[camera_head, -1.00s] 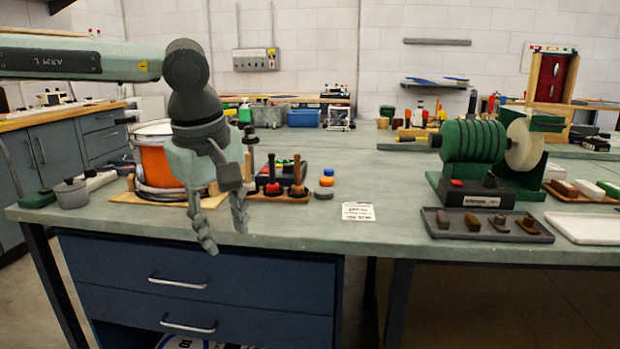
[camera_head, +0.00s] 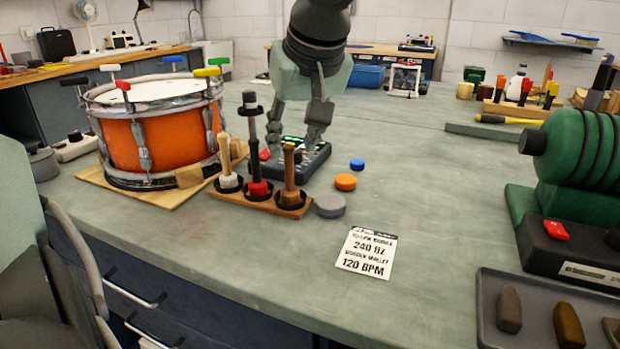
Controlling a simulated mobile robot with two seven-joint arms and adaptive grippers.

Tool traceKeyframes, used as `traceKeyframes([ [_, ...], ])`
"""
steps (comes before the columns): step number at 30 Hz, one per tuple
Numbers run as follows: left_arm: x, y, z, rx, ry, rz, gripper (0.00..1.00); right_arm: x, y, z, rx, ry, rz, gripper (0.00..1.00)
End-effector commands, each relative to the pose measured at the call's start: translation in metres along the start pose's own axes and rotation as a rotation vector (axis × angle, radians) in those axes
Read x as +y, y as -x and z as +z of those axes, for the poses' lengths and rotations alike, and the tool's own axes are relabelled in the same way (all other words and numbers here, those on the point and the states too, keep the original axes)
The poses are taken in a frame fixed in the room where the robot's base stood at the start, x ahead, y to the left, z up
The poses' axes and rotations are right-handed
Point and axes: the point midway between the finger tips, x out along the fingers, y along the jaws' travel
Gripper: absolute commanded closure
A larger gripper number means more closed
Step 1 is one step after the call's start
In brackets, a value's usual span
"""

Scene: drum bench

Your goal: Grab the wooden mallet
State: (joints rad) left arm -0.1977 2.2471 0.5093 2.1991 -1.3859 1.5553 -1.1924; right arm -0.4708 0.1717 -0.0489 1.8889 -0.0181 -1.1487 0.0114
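A small wooden rack (camera_head: 262,204) on the bench holds three upright tools. The left tool (camera_head: 226,160) has a pale wooden shaft, the middle one (camera_head: 255,150) is dark with red at its base, and the right one (camera_head: 289,172) is brown wood. I cannot tell for sure which is the wooden mallet.
An orange drum (camera_head: 160,145) stands on a board left of the rack. A dark device (camera_head: 312,160) lies behind it. Coloured discs (camera_head: 345,182) and a printed card (camera_head: 367,252) lie to the right. A green machine (camera_head: 580,160) stands far right.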

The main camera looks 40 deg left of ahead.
Motion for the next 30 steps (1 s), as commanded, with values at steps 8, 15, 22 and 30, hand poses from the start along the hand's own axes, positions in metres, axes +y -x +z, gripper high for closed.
traceKeyframes([
  [8,0.000,-0.031,0.002,-0.005,-0.001,-0.003,0.62,-0.003,-0.001,0.015,-0.024,0.003,-0.004,0.60],
  [15,0.003,-0.066,0.007,-0.006,0.000,-0.002,0.62,-0.004,-0.011,0.016,-0.022,0.003,-0.009,0.60],
  [22,0.003,-0.076,0.006,-0.003,0.000,-0.001,0.62,-0.004,-0.015,0.012,-0.018,0.002,-0.009,0.60],
  [30,0.003,-0.076,0.006,-0.003,0.000,0.000,0.80,-0.004,-0.013,0.008,-0.010,0.000,-0.010,0.60],
])
